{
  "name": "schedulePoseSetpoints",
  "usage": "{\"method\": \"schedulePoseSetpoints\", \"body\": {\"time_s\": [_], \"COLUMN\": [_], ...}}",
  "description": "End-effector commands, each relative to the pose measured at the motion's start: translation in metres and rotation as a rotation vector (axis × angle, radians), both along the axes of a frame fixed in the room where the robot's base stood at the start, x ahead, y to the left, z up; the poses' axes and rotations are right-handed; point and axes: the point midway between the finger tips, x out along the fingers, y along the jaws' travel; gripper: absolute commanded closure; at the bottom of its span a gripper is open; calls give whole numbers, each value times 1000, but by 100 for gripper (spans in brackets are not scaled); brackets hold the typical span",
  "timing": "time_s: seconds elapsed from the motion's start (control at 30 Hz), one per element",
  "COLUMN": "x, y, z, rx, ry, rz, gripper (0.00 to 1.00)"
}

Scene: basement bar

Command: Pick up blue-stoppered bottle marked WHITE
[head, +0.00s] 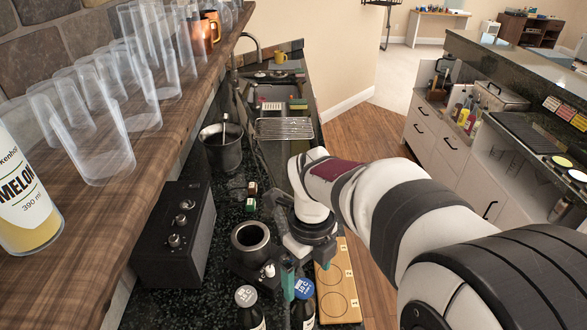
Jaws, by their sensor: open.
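A bottle with a blue stopper (304,290) stands on the dark counter at the bottom of the head view. Its label is mostly cut off by the frame edge, and I cannot read the word WHITE on it. A second bottle with a grey stopper (247,298) stands to its left. My gripper (296,274) is open and points down over the counter, close to the blue-stoppered bottle. One finger shows just left of the blue stopper. I cannot tell whether it touches the bottle. The gripper partly hides the bottle's surroundings.
A black canister (251,244) stands close left of my gripper. A wooden board with circles (339,285) lies to the right. A black box with knobs (176,232), a dark pot (222,150) and small bottles (251,194) stand farther back. A shelf (100,218) with glasses overhangs the left.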

Motion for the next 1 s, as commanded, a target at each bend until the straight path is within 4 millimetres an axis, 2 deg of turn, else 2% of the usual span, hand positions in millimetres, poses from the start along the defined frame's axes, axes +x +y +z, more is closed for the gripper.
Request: {"method": "schedulePoseSetpoints", "body": {"time_s": [0.1, 0.27, 0.5, 0.6, 0.77, 0.87, 1.0], "x": [-1, 0, 6, 6, 6, 6, 6], "y": [0, 1, 8, 8, 8, 8, 7], "z": [-31, -53, -97, -105, -105, -105, -105], "rx": [-1, -1, 0, 1, 1, 1, 1], "ry": [6, 2, 3, 1, -1, -1, -1], "rz": [0, 1, 2, 2, 2, 2, 2], "gripper": [0, 0, 0, 0, 0, 14, 40]}}
